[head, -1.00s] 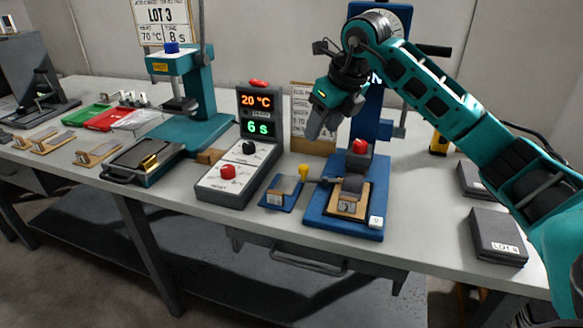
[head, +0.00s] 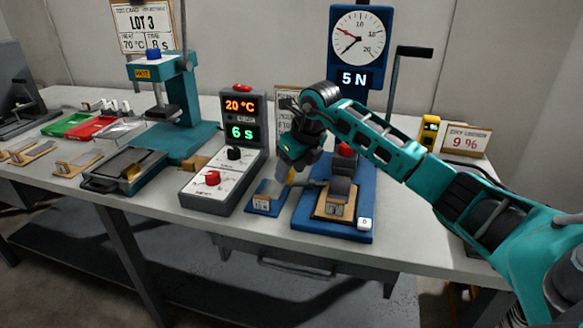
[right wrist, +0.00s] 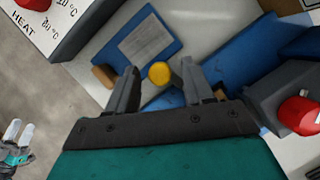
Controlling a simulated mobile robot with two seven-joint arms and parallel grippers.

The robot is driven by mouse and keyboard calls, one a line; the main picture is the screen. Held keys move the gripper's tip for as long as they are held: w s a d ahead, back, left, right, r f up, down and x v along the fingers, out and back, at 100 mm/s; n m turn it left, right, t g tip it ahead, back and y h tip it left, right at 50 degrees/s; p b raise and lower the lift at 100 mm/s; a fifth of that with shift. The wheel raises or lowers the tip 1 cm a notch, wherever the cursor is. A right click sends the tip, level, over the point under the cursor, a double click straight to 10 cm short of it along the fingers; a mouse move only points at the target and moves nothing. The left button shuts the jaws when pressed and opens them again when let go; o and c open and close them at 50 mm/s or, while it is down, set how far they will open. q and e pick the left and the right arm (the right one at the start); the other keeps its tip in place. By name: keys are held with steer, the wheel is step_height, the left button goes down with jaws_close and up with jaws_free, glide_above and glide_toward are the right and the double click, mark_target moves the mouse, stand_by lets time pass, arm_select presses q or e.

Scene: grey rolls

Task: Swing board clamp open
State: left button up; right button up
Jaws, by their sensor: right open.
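A small blue board (head: 264,196) with a pale strip on it lies on the bench. A yellow knob (head: 291,176) stands at its right edge. In the right wrist view the blue board (right wrist: 142,48) and the round yellow knob (right wrist: 159,73) show from above. My right gripper (head: 289,165) is low over the knob, with its fingers pointing down. In the wrist view my right gripper (right wrist: 159,68) is open, one finger on each side of the knob, with gaps between. The arm under the knob is mostly hidden.
A blue test stand (head: 350,231) with a wooden block and red knob (head: 345,150) stands close to the right. A control box (head: 226,180) reading 20 °C and 6 s stands to the left. A teal press (head: 188,140) is farther left. The bench's front edge is clear.

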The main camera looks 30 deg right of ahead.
jaws_close()
stand_by(0.3)
